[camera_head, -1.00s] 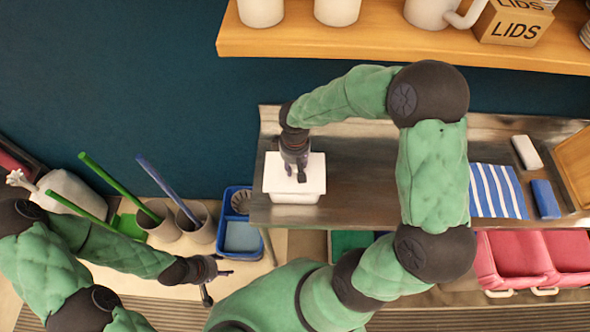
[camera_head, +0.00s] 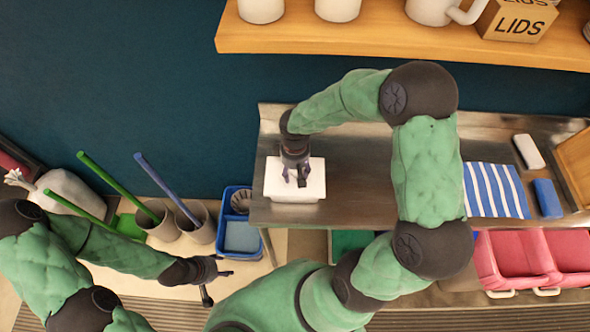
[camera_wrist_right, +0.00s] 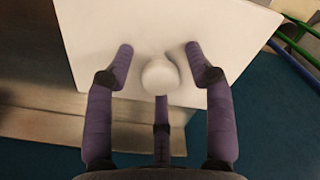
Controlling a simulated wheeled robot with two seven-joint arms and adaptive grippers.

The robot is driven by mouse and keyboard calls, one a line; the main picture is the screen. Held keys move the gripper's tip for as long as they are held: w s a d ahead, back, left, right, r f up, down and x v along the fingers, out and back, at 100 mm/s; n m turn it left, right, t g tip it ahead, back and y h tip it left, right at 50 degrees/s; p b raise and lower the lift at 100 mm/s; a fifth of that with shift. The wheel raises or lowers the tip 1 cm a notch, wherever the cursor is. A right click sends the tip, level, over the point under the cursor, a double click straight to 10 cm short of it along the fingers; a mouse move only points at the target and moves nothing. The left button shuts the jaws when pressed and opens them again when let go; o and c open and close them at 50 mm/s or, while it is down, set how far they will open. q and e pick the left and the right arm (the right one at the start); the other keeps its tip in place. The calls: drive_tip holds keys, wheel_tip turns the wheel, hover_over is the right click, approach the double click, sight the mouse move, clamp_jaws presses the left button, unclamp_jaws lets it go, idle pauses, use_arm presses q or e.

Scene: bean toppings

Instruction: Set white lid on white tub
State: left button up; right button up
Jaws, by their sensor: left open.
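The white lid (camera_wrist_right: 160,25) is square with a round knob (camera_wrist_right: 160,76), seen in the right wrist view. In the head view the lid (camera_head: 274,180) lies over the white tub (camera_head: 292,201), looking level and in line with it. Only a thin strip of the tub's front shows below the lid. My right gripper (camera_head: 295,178) is above the lid. Its fingers (camera_wrist_right: 160,55) stand apart around the knob, with gaps at both sides. My left gripper (camera_head: 215,282) is open and empty, low at the left, away from the tub.
The tub stands at the left end of a metal counter (camera_head: 350,208). A striped cloth (camera_head: 495,190), a blue block (camera_head: 546,198) and a white block (camera_head: 527,151) lie at the right. A blue caddy (camera_head: 229,238) is left of the counter. A wooden shelf (camera_head: 380,42) hangs above.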

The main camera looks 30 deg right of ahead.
drive_tip(key=shift+r+p, duration=0.55)
wheel_tip(320, 180, up, 12)
drive_tip(key=shift+p, duration=0.45)
drive_tip(key=shift+f, duration=0.1)
